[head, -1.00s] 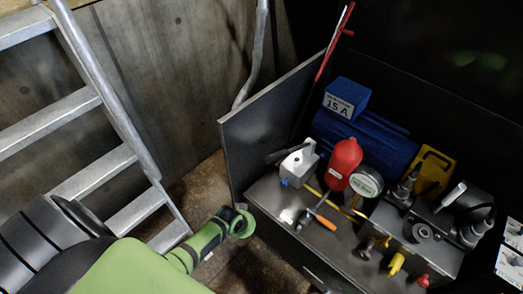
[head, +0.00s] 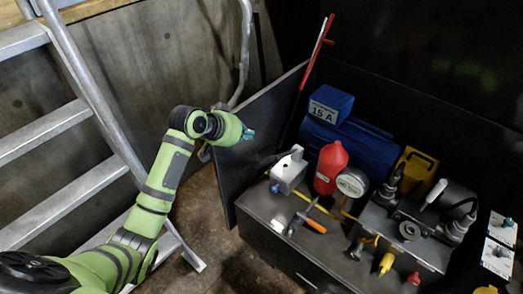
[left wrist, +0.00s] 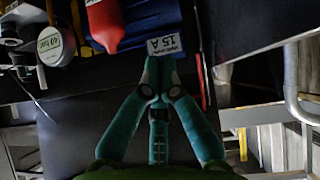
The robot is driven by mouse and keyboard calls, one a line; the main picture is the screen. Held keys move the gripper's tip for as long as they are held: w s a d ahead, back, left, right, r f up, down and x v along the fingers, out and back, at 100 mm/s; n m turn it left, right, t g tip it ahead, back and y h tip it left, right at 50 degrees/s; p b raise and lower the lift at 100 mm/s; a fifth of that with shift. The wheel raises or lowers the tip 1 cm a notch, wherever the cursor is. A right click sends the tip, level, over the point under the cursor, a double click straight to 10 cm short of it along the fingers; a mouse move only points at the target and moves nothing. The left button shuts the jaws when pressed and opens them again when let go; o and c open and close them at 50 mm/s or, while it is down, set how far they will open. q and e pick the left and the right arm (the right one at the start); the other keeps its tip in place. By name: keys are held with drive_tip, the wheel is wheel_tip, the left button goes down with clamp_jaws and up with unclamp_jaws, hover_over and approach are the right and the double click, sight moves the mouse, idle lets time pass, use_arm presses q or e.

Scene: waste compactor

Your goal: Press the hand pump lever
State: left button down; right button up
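The hand pump appears to be the grey metal block (head: 287,175) on the left end of the dark bench. A black lever (head: 270,160) sticks out from it to the left. My left gripper (head: 249,133) is above and left of the lever, near the upper edge of the dark side panel, and apart from the pump. In the left wrist view its teal fingers (left wrist: 158,65) meet at the tips, shut with nothing visible between them. I cannot make out the lever in that view; the fingers cover part of the scene. My right gripper is not in view.
The dark side panel (head: 262,130) borders the bench on the left. A red bottle (head: 330,168), a round gauge (head: 352,181) and a blue motor (head: 350,138) stand right of the pump. An orange-handled tool (head: 314,225) lies in front. A metal ladder (head: 95,95) is at left.

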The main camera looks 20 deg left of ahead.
use_arm(q)
drive_tip(key=w+d+f, duration=0.3)
drive_tip(key=w+f, duration=0.1)
drive_tip(key=f, duration=0.6)
drive_tip(key=shift+w+f, duration=0.2)
drive_tip(key=shift+w, duration=0.15)
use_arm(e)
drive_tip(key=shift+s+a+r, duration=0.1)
